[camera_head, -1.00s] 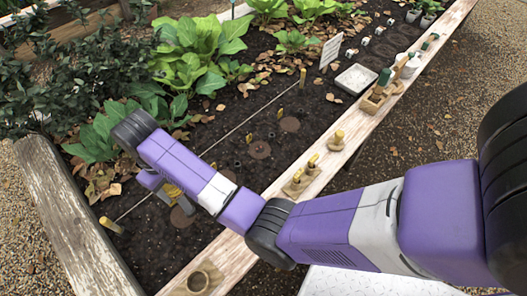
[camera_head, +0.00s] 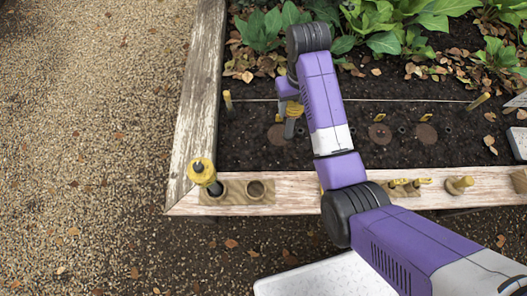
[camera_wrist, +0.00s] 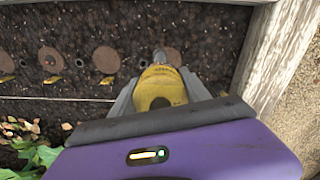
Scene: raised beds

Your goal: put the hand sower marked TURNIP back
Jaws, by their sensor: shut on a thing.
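My gripper (camera_head: 291,118) is shut on a yellow-topped hand sower (camera_head: 295,107) above the soil of the raised bed. In the wrist view the sower's round yellow head (camera_wrist: 160,90) sits between the fingers, its grey tip pointing toward a brown disc (camera_wrist: 173,57). Its marking is too small to read. A wooden two-hole holder (camera_head: 230,198) sits on the bed's front plank near the corner. Its left hole bears another yellow-topped sower (camera_head: 203,172), marking unreadable; its right hole (camera_head: 256,190) is empty.
Several brown discs (camera_head: 380,133) and small holes line the soil below a taut string (camera_head: 395,100) tied between pegs. Leafy plants (camera_head: 385,20) grow behind. Gravel lies open at left.

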